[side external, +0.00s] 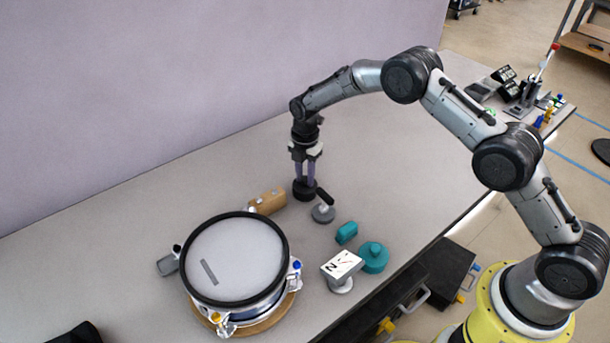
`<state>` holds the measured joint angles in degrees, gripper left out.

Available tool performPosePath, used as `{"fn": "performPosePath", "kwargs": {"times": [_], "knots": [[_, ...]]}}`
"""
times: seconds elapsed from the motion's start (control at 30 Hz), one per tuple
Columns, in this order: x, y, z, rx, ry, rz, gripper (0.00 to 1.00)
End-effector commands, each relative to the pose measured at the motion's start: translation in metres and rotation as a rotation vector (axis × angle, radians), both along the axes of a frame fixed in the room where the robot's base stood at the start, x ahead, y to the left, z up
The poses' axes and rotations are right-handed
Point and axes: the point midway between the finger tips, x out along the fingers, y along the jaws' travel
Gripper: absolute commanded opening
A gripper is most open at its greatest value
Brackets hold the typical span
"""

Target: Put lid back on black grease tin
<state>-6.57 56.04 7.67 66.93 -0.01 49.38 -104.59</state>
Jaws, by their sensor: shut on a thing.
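The black grease tin (304,193) is a small dark round shape on the grey table, near the middle of the side external view. My gripper (304,181) points straight down over it, with its purple fingers close together at the top of the dark shape. The fingers are shut on what looks like the tin's black lid. Lid and tin blend into one dark shape, so I cannot tell whether the lid is seated or a little above the rim.
A grey disc with a black handle (323,213) stands close at the tin's right. A tan block (268,201) lies at its left. A drum (235,258), teal pieces (373,257) and a numbered stand (342,265) are nearer the front. The table behind is clear.

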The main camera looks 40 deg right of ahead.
Motion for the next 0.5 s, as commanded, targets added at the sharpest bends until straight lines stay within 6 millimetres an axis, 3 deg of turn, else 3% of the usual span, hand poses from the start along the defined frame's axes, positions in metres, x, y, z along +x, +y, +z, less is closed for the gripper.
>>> {"fn": "performPosePath", "kwargs": {"times": [0.37,0.4,0.5], "knots": [[-0.0001,0.0000,-0.0004,0.000,-0.001,0.000,0.00],[-0.0001,0.0000,-0.0004,0.000,-0.001,0.000,0.37],[-0.0001,0.0001,-0.0004,0.000,0.000,0.000,0.55]]}}
